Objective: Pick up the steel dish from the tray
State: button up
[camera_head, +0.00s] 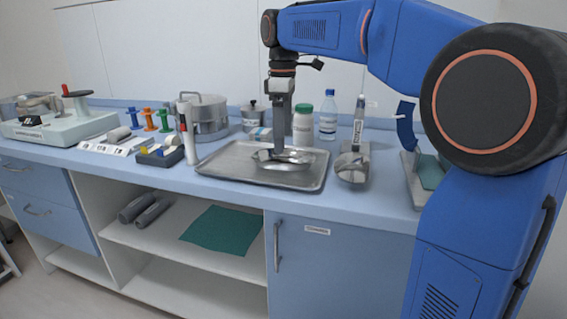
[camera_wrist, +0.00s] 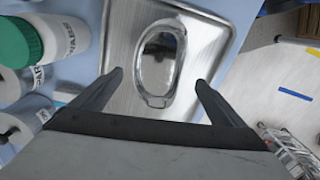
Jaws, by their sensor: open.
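The steel dish (camera_wrist: 162,60) is a shiny oval bowl lying on the metal tray (camera_wrist: 112,120). In the head view the dish (camera_head: 296,160) sits near the middle of the tray (camera_head: 225,172), partly hidden by my gripper. My gripper (camera_head: 278,152) points down over the dish. In the wrist view its two fingers (camera_wrist: 157,80) are spread apart, one on each side of the dish's near end, with nothing between them gripped. I cannot tell whether a finger touches the dish.
A white bottle with a green lid (camera_head: 303,126), a clear bottle (camera_head: 328,118) and a steel pot (camera_head: 208,117) stand behind the tray. A white tube (camera_head: 189,143) stands left of it. A rounded metal object (camera_head: 352,168) sits close on the right.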

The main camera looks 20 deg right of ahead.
aim_at(284, 160)
jog(key=shift+w+d+f, duration=0.1)
jog(key=shift+w+f, duration=0.05)
jog(key=shift+f, duration=1.2)
jog(key=shift+w+d+f, duration=0.1)
jog(key=shift+f, duration=1.25)
jog(key=c, duration=1.1)
